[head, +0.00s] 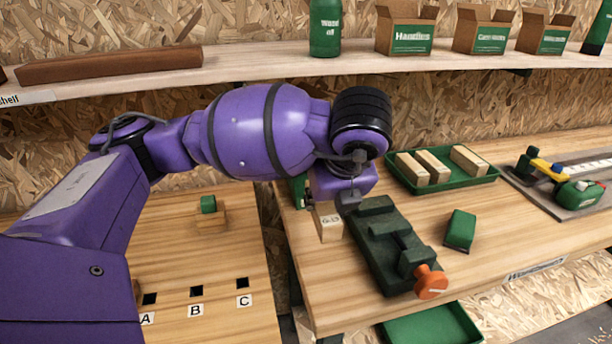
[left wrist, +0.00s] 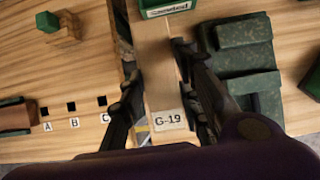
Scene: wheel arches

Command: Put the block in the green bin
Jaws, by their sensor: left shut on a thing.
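The block (left wrist: 162,85) is pale wood with a G-19 label. It lies lengthwise between the fingers of my left gripper (left wrist: 158,72), which is shut on it. In the head view the labelled end of the block (head: 329,224) shows under my left gripper (head: 338,203), beside the dark green vise. A green bin with a white label (left wrist: 166,8) shows at the top of the left wrist view, at the block's far end. In the head view this bin (head: 300,188) is mostly hidden behind my arm. My right gripper is not in view.
A dark green vise (head: 385,238) with an orange knob stands just right of the block. A green tray (head: 487,180) with wooden blocks is at the back. Another green tray (head: 430,327) sits below the bench. A gap separates the two tables. A shelf (head: 270,73) runs above.

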